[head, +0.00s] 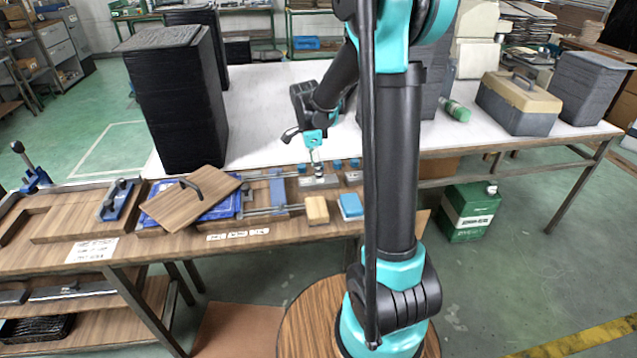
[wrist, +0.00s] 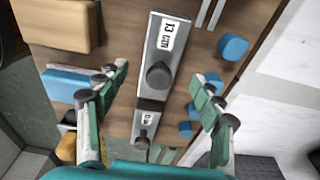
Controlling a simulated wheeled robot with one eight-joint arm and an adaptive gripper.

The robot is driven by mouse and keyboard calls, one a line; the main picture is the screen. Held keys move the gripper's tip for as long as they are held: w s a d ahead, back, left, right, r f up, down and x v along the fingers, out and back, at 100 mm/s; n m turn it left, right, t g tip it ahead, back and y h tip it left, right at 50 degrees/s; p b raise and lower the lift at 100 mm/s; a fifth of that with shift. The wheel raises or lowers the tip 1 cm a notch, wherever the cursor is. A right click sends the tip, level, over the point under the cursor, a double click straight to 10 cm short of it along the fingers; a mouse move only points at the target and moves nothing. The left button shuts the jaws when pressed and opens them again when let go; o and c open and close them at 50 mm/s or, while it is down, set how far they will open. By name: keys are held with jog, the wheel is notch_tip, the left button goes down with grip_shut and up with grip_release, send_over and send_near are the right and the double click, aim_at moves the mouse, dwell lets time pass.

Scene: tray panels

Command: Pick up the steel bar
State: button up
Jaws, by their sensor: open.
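Two grey steel pieces with dark round knobs and white labels lie on the wooden bench; I cannot tell for sure which is the steel bar. The larger steel piece (wrist: 153,42) runs up the middle of the wrist view and shows in the head view (head: 319,182). The smaller steel piece (wrist: 147,122) lies below it in the wrist view and to its right in the head view (head: 353,179). My gripper (wrist: 158,75) is open and empty above the larger piece, its fingers on either side of the knob in the wrist view. The head view also shows my gripper (head: 318,160).
A wooden block (wrist: 55,25) and a blue block (wrist: 65,86) lie on one side, several blue cylinders (wrist: 232,46) on the other. A wooden lid (head: 190,198) leans on a blue tray left. A tall black stack (head: 178,100) and a toolbox (head: 518,103) stand behind.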

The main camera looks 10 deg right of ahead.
jog(key=shift+d+f, duration=0.2)
jog(key=shift+f, duration=1.6)
jog(key=shift+c, duration=0.6)
grip_shut()
